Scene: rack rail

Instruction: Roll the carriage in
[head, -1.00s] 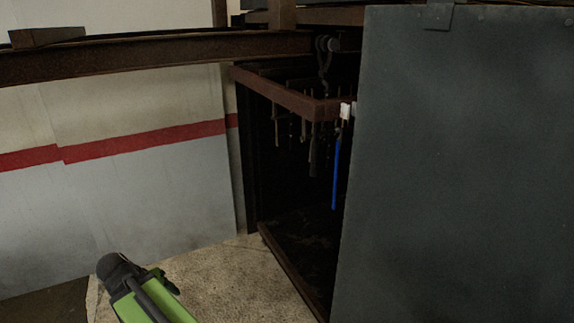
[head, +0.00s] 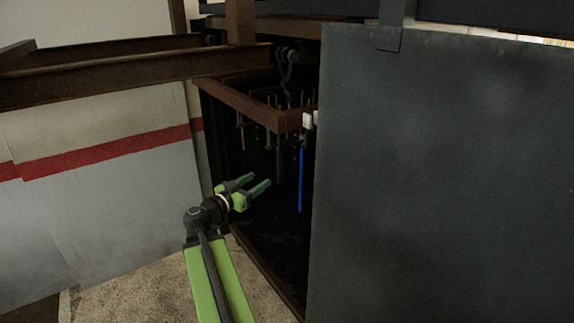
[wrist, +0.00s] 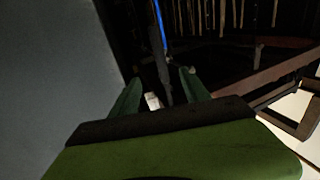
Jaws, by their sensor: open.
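The carriage, a rust-brown frame (head: 243,103), hangs by a hook and roller (head: 287,66) from the overhead rail (head: 130,75). It sits largely inside the dark opening, partly hidden by the grey panel. Several thin rods and a blue rod (head: 302,178) hang from it; a white tag (head: 307,119) is at its near corner. My gripper (head: 257,184) is open and empty, in front of the opening, below the frame and left of the blue rod. In the wrist view, the blue rod (wrist: 160,25) and white tag (wrist: 153,101) appear between the open fingers (wrist: 158,85), apparently beyond them.
The large grey panel (head: 440,180) covers the right side of the opening. The pale wall (head: 100,220) with a red stripe stands at left. The opening's bottom edge (head: 265,272) borders speckled floor (head: 150,295). There is clear space left of the opening.

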